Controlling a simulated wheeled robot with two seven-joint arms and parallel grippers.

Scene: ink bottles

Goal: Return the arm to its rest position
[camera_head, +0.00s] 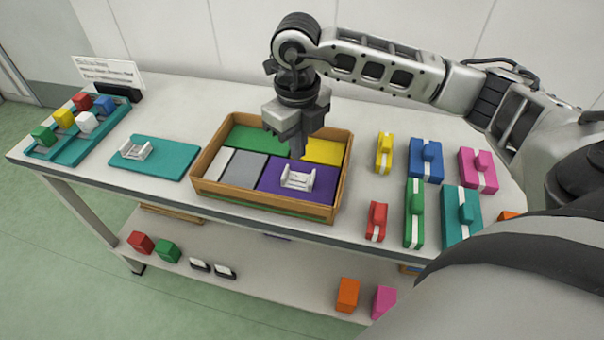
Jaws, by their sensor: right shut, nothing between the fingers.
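My right gripper (298,148) hangs from the arm that reaches in from the right. It points down, shut and empty, over the wooden tray (262,204). The tray has several coloured panels: green, yellow, grey, white and purple. A small white holder (297,178) stands on the purple panel (268,184), just below and beside the fingertips; I cannot tell whether they touch anything. My left gripper is not in view.
A teal mat (175,158) with another white holder (136,149) lies left of the tray. A teal rack of coloured ink bottles (70,148) and a sign (108,71) stand far left. Several coloured blocks, including a red one (376,222), crowd the right. Boxes lie on the lower shelf (290,284).

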